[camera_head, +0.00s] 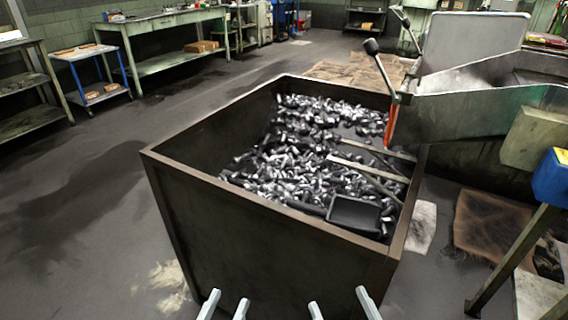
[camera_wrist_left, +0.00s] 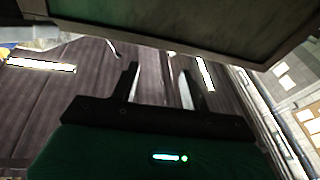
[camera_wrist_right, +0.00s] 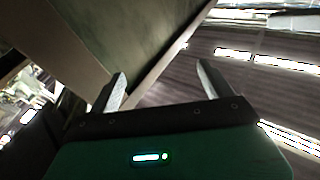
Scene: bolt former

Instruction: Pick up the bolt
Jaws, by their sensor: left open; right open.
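Many metallic bolts (camera_head: 300,180) lie in a loose heap inside a large dark open-topped bin (camera_head: 270,245) in the head view. No single bolt stands apart from the heap. My left gripper (camera_head: 224,306) is open and empty at the bottom of the head view, in front of the bin's near wall. My right gripper (camera_head: 340,306) is open and empty to its right, also in front of the near wall. The left wrist view shows the left fingers (camera_wrist_left: 160,88) apart with nothing between them. The right wrist view shows the right fingers (camera_wrist_right: 160,86) apart and empty.
A dark scoop (camera_head: 355,213) lies on the bolts near the bin's right front corner. A metal chute (camera_head: 470,115) reaches over the bin's right side, with a red-and-black lever (camera_head: 384,85) at the rim. A blue container (camera_head: 552,178) stands at the far right.

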